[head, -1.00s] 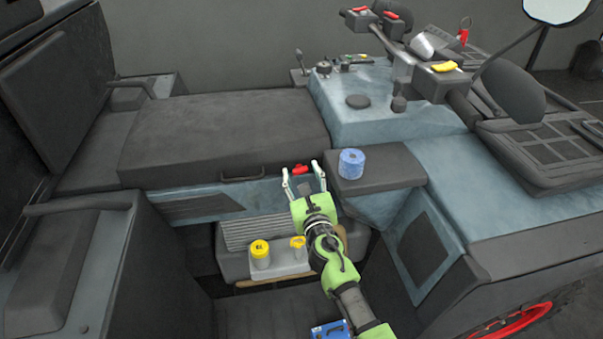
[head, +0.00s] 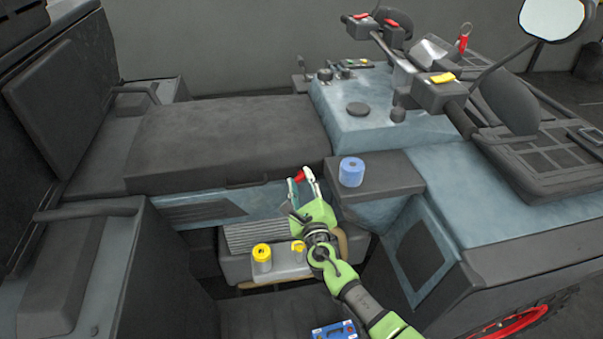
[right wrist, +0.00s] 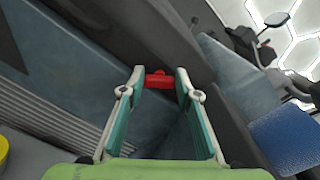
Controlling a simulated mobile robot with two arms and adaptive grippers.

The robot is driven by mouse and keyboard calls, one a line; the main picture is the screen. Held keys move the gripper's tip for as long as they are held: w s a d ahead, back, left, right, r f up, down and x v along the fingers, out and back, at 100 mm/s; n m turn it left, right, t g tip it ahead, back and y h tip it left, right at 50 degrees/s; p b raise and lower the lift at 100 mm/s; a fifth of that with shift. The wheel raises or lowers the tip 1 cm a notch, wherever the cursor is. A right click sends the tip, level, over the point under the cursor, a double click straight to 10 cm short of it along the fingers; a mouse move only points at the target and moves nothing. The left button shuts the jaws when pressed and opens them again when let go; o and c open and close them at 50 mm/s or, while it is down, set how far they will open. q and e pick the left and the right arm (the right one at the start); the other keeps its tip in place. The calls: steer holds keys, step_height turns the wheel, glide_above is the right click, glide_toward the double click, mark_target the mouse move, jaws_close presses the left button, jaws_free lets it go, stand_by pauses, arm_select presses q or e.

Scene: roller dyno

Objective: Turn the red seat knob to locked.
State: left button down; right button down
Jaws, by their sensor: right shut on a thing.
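The red seat knob (head: 300,176) is on the blue-grey side panel below the front edge of the seat. It also shows in the right wrist view (right wrist: 159,81), between my fingertips. My right gripper (head: 301,175) reaches it from the front and is shut on it, with one finger on each side; the gripper also shows in the right wrist view (right wrist: 160,76). The fingers and the knob look tilted in the head view. I cannot read any lock mark near the knob. My left gripper is not in view.
A blue roll (head: 351,172) stands on the dark ledge right of the knob. The black seat cushion (head: 230,140) is above it. Two yellow-capped items, one a jar (head: 262,258), are on the step below. A blue box (head: 333,330) lies on the floor.

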steer(key=shift+w+d, duration=0.1)
steer(key=shift+d, duration=0.1)
steer(key=c, duration=1.5)
jaws_free()
steer(key=shift+d, duration=0.1)
steer(key=shift+s+f, duration=0.1)
steer(key=shift+s, duration=0.55)
steer(key=v, duration=1)
steer(key=shift+s+r, duration=0.2)
steer(key=shift+s, duration=0.15)
